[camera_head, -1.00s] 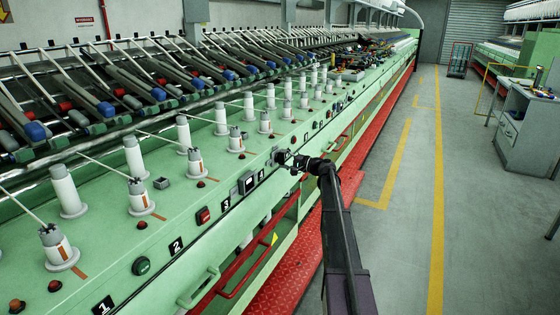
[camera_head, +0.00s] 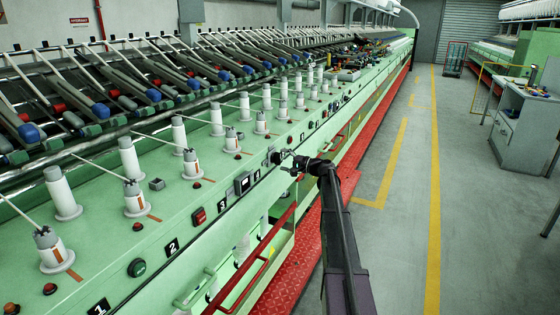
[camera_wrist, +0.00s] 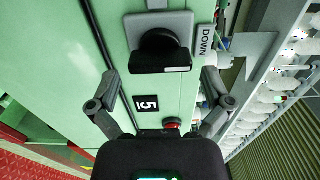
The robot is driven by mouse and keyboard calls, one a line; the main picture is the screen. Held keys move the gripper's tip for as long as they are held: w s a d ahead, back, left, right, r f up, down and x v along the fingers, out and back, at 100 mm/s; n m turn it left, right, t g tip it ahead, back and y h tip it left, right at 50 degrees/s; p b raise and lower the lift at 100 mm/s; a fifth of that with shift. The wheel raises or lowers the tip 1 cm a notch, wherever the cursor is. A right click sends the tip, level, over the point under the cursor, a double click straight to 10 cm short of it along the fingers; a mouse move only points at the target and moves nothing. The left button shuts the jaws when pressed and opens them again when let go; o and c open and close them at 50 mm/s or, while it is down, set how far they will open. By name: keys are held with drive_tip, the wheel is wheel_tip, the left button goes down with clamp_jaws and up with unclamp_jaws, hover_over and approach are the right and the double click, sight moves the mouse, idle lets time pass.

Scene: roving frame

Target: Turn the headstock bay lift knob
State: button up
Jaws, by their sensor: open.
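The lift knob (camera_wrist: 160,50) is a black handle on a grey square plate on the green panel. In the wrist view it lies ahead of my gripper (camera_wrist: 160,78), roughly centred between the two fingers. A grey "DOWN" label (camera_wrist: 205,40) is beside its plate. The fingers are spread open with nothing between their tips, and I cannot tell whether either touches the knob. In the head view my gripper (camera_head: 287,162) is right at the front panel, close to the knob's plate (camera_head: 274,157), and partly hides the knob.
A number 5 tag (camera_wrist: 146,103) and a red button (camera_wrist: 172,124) are near the knob. Green (camera_head: 138,267) and red (camera_head: 198,216) buttons line the panel. A red rail (camera_head: 250,268) runs below. The aisle (camera_head: 390,250) on the right is clear.

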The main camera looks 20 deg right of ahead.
drive_tip(key=v, duration=1.1)
drive_tip(key=shift+a, duration=0.15)
drive_tip(key=s+a+f+n+g+h+p, duration=0.1)
drive_tip(key=s+a+f+n+g+p, duration=0.2)
drive_tip(key=a, duration=0.6)
drive_tip(key=s+a+f+n+g+h+p, duration=0.1)
drive_tip(key=s+a+f+g, duration=0.15)
drive_tip(key=s+a, duration=0.45)
drive_tip(key=s+a+f+n+g+h+p, duration=0.15)
drive_tip(key=a+g, duration=0.25)
drive_tip(key=a, duration=0.7)
drive_tip(key=s+a+n+g+h+p, duration=0.2)
drive_tip(key=s+a+h, duration=0.1)
drive_tip(key=s, duration=0.7)
drive_tip(key=s+a+f+n+g+h+p, duration=0.1)
drive_tip(key=s+a+n+g+h+p, duration=0.1)
drive_tip(key=s+a, duration=0.4)
drive_tip(key=s+n+h+p, duration=0.1)
drive_tip(key=s+h, duration=0.1)
drive_tip(key=s, duration=0.2)
drive_tip(key=shift+s+a+g, duration=0.2)
drive_tip(key=shift+s+g, duration=0.1)
drive_tip(key=shift+g, duration=0.05)
drive_tip(key=shift+f+h, duration=0.15)
drive_tip(key=shift+h, duration=0.1)
